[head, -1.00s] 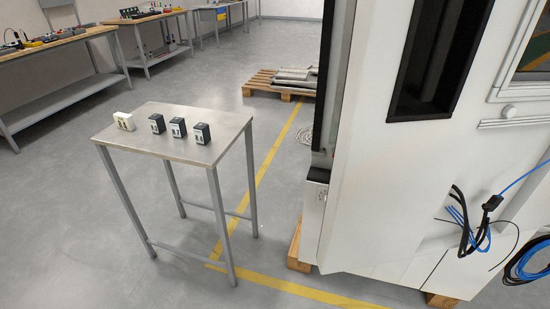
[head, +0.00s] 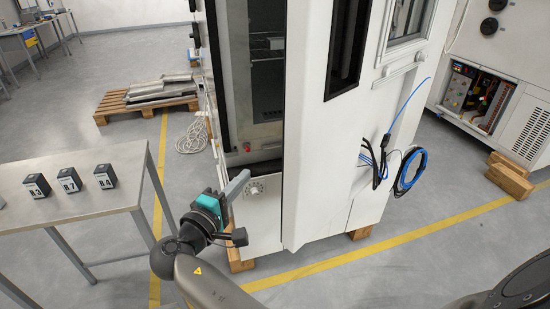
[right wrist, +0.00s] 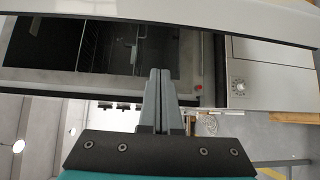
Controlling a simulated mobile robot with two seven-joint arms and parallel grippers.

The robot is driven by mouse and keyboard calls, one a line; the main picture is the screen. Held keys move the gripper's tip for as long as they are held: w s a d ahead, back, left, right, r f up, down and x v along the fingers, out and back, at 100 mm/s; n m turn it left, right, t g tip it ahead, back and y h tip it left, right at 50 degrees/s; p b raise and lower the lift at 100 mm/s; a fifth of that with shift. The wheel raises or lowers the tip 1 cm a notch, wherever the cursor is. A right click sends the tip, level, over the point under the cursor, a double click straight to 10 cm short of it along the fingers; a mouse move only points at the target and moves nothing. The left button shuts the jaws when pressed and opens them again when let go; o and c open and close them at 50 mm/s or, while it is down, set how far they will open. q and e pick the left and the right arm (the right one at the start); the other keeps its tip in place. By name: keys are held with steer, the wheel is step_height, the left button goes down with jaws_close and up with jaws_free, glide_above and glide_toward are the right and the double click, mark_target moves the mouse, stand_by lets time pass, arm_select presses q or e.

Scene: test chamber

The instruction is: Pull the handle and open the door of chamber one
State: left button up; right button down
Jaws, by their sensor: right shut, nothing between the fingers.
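The white test chamber (head: 304,170) stands at the centre of the head view. A dark interior with racks (head: 265,70) shows in its front, beside a black-edged upright (head: 226,70). I cannot tell whether I see it through glass or an open doorway, and I cannot pick out the handle for certain. My right gripper (head: 238,184) is shut and empty, in front of the chamber's lower panel near a round dial (head: 255,188). In the right wrist view the closed fingers (right wrist: 160,78) overlap the dark interior, with a red button (right wrist: 198,87) to their right. My left gripper is not in view.
A metal table (head: 80,205) with small dark labelled blocks (head: 70,181) stands at left. A loaded pallet (head: 150,104) and coiled cable (head: 192,136) lie behind. Blue cables (head: 410,170) hang on the chamber's side. Another machine (head: 490,100) stands at right. Floor between is clear.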

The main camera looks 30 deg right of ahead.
steer(key=w+d+r+p, duration=0.1)
steer(key=d, duration=0.8)
steer(key=shift+d+r, duration=0.15)
steer(key=shift+r, duration=0.05)
steer(key=shift+w, duration=0.1)
